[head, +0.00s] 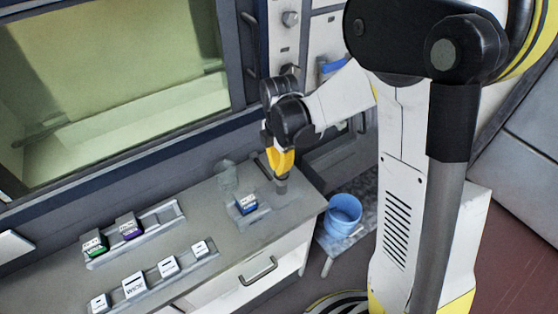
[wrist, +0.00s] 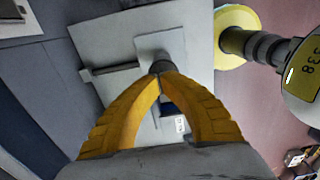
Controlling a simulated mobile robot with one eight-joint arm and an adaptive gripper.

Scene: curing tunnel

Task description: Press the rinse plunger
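My gripper (head: 280,175) points straight down over the right end of the grey counter (head: 225,215). A short grey cylinder, which looks like the rinse plunger (head: 281,187), stands directly under its fingertips. In the wrist view, the yellow fingers of my gripper (wrist: 167,75) converge to a closed tip, with the plunger's dark round top (wrist: 159,66) right at the tip. I see nothing held between the fingers. Whether the tip touches the plunger or sits just above it, I cannot tell. The plunger's lower part is partly hidden.
A blue-labelled box (head: 246,204) stands on a small rail close left of the plunger. Racks with several small boxes (head: 134,285) fill the counter's left part. A blue bucket (head: 342,214) stands beyond the counter's right edge. A large greenish window (head: 110,70) is behind.

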